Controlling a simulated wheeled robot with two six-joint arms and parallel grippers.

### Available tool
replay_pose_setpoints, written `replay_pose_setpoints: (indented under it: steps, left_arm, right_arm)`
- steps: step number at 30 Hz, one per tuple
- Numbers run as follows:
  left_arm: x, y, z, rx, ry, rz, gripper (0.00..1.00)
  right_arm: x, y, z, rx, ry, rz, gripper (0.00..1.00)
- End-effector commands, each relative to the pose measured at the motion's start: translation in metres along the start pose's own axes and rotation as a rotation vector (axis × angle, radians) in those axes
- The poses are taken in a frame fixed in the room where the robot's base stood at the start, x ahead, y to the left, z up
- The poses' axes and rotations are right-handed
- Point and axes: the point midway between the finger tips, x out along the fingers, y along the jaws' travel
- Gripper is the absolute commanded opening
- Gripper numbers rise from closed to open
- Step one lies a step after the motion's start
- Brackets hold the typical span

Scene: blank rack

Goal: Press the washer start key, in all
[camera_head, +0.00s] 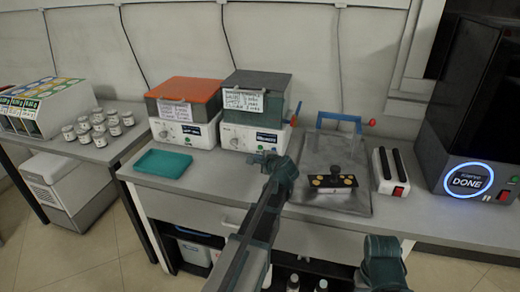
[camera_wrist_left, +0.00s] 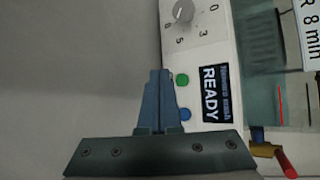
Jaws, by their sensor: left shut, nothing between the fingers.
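The dark-lidded washer (camera_head: 252,118) stands on the bench with a white front panel. In the left wrist view its panel (camera_wrist_left: 205,45) shows a dial (camera_wrist_left: 184,11), a green key (camera_wrist_left: 182,80), a blue key (camera_wrist_left: 184,114) and a display reading READY (camera_wrist_left: 210,95). My left gripper (camera_head: 266,157) is shut and empty, in front of this panel. In the left wrist view its fingertips (camera_wrist_left: 158,72) appear beside the green key; I cannot tell whether they touch. My right gripper is not in view.
An orange-lidded unit (camera_head: 185,100) stands to the left, with a teal tray (camera_head: 162,163) before it. Several jars (camera_head: 98,128) are at the far left. A plate with a blue handle (camera_head: 338,117) and a machine reading DONE (camera_head: 468,182) stand to the right.

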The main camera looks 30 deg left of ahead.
Motion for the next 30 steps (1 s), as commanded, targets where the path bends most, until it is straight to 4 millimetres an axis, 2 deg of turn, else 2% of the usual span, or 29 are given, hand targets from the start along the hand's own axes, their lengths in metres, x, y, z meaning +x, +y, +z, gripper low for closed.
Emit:
replay_pose_setpoints:
  steps: [1,7,30]
  left_arm:
    - [0.007,-0.005,-0.005,0.0,0.0,0.0,0.0]
    - [0.019,-0.013,-0.014,0.0,0.0,0.0,0.0]
    - [0.019,-0.014,-0.014,0.0,0.0,0.0,0.0]
  right_arm:
    - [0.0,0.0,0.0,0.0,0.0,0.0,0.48]
    - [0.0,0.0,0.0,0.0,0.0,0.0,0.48]
    - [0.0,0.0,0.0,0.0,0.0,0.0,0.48]
